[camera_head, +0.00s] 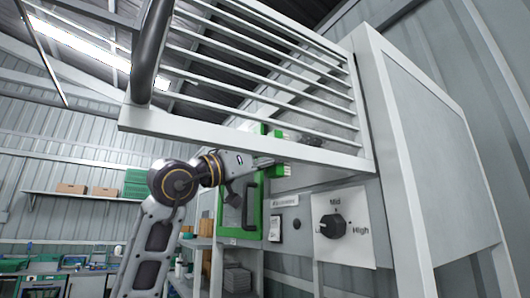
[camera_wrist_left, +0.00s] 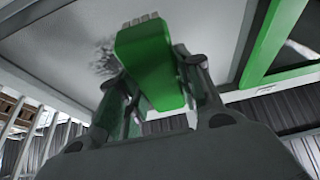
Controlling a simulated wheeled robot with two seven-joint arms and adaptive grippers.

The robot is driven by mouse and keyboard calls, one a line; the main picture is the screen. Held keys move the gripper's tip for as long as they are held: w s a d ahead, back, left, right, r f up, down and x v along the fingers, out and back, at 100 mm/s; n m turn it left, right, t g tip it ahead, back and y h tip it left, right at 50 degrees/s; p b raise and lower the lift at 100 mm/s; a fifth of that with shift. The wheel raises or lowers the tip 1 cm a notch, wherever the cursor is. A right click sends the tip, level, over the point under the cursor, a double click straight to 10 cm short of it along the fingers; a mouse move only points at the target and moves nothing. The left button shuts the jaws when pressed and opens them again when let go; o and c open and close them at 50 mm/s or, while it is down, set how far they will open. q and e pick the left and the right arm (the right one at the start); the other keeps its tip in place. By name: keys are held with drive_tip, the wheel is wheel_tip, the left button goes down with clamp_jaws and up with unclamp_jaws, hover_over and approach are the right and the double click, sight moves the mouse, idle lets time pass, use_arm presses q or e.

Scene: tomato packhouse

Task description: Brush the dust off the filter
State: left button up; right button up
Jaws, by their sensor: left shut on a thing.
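My left gripper (camera_head: 250,166) is shut on a green brush (camera_head: 270,171) with short pale bristles, just below the barred grille. In the left wrist view, the brush (camera_wrist_left: 145,60) sits between the fingers, bristles pointing up toward a pale grey panel (camera_wrist_left: 60,45), which looks like the filter. A dark, speckled dust patch (camera_wrist_left: 103,62) lies on the panel beside the brush, partly hidden by a finger. Grey dust (camera_head: 312,137) also shows behind the grille bars. I cannot tell whether the bristles touch the panel. My right gripper is not in view.
The white barred grille (camera_head: 240,146) with a dark tubular handle (camera_head: 151,55) hangs over my left arm. A Mid/High dial (camera_head: 333,226) is on the grey cabinet (camera_head: 440,130). A green-framed door (camera_head: 226,234) stands close below the gripper. Shelves line the back wall.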

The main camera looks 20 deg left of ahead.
use_arm(q)
drive_tip(key=shift+w+d, duration=0.45)
drive_tip(key=shift+w, duration=0.15)
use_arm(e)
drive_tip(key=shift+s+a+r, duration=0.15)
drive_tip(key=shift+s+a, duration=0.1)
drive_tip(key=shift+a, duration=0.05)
use_arm(q)
drive_tip(key=shift+w+d, duration=0.2)
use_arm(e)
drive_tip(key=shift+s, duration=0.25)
use_arm(q)
drive_tip(key=shift+w, duration=0.1)
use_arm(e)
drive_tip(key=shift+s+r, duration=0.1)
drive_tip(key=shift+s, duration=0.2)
use_arm(q)
drive_tip(key=shift+w+d+p, duration=0.35)
drive_tip(key=shift+p, duration=0.1)
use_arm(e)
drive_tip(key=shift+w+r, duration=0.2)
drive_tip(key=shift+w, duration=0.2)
use_arm(q)
drive_tip(key=shift+w+d, duration=0.15)
drive_tip(key=shift+w, duration=0.1)
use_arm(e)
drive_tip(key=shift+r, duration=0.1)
